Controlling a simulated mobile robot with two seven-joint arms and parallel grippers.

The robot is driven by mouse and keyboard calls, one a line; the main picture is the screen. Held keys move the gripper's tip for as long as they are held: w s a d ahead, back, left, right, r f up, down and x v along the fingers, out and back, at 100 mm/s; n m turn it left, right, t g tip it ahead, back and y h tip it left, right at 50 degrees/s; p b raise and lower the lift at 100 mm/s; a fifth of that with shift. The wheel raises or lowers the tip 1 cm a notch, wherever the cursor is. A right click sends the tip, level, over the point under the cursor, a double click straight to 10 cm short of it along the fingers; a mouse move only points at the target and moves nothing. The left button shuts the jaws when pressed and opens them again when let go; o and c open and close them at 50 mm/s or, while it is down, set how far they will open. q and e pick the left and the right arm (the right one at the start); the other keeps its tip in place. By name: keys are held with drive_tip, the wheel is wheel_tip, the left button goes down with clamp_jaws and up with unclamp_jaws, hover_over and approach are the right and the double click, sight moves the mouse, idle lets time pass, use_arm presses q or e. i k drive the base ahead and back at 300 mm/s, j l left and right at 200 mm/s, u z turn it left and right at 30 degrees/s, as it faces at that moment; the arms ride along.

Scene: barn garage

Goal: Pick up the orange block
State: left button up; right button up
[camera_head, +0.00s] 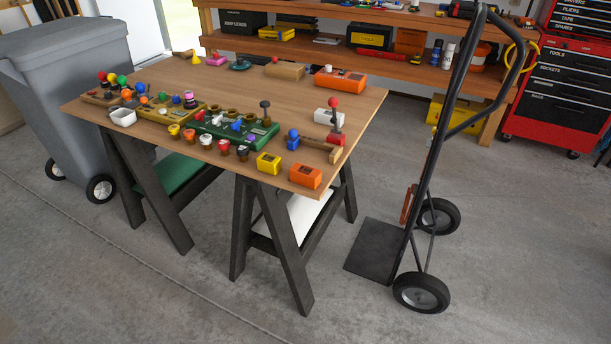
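An orange block (305,176) sits at the near right corner of the wooden table (262,92). It is close to the table's front edge, and its top shows a dark recess. A yellow block (269,163) of similar shape is just to its left, apart from it. A larger orange box (340,79) with a light-coloured top feature lies at the far right of the table. Neither of my grippers shows in the head view.
Several small coloured pieces and a green tray (262,138) crowd the table's front and left. A black hand truck (378,252) stands right of the table. A grey bin (60,110) stands left. The concrete floor in front is clear.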

sight(309, 177)
drive_tip(key=i+j, duration=0.25)
drive_tip(key=j, duration=0.2)
drive_tip(key=i+j, duration=0.2)
drive_tip(key=j, duration=0.2)
drive_tip(key=i+j, duration=0.25)
drive_tip(key=j, duration=0.2)
drive_tip(key=i+j+z, duration=0.1)
drive_tip(key=z, duration=0.25)
drive_tip(key=j+z, duration=0.35)
drive_tip(key=i+l, duration=0.05)
